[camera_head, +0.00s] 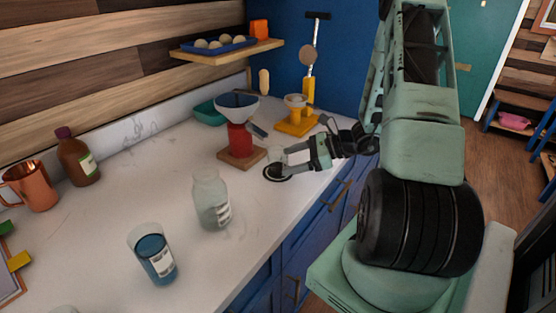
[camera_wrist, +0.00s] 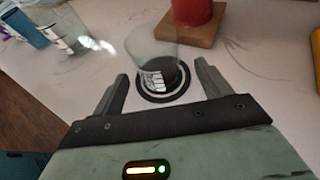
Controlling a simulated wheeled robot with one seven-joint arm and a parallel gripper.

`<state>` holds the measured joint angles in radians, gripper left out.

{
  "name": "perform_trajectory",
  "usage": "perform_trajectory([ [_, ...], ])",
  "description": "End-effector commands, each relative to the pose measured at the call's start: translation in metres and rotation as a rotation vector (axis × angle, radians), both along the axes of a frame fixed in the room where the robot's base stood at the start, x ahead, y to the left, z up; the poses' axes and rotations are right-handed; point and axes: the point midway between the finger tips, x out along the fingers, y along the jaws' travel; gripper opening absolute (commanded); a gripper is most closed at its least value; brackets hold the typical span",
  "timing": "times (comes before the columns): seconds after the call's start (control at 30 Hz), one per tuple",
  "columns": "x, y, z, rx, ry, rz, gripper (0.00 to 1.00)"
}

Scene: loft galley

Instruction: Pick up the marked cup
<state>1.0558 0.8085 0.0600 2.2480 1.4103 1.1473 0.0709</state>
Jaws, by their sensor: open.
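A clear cup (camera_wrist: 150,48) with a dark lower part and a white label stands upright on a round black mat with a white ring (camera_wrist: 147,97). In the head view the cup (camera_head: 276,155) is small and partly hidden by my gripper. My gripper (camera_head: 285,160) is open at the right side of the mat. In the wrist view its two fingers (camera_wrist: 161,72) are spread, with the cup ahead and between their tips. I see no clear contact. A blue cup (camera_head: 153,254) with a white label stands nearer the front of the counter.
A red grinder (camera_head: 239,138) on a wooden base stands just behind the cup. A yellow stand (camera_head: 297,122) is at the back right. A glass jar (camera_head: 210,202) stands front left. Copper mug (camera_head: 30,187) and brown bottle (camera_head: 78,160) are far left. The front counter edge is clear.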

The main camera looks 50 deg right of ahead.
Motion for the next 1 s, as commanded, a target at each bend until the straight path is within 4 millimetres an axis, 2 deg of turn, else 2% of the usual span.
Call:
perform_trajectory([
  [0.3,0.029,0.026,-0.015,0.001,0.000,0.002,0.77],
  [0.57,0.032,0.028,-0.018,0.000,0.000,0.001,0.77],
  [0.6,0.032,0.028,-0.018,0.000,0.000,0.001,0.74],
  [0.77,0.032,0.028,-0.018,0.000,0.000,0.001,0.30],
  [1.0,0.032,0.028,-0.017,0.000,0.000,0.001,0.28],
])
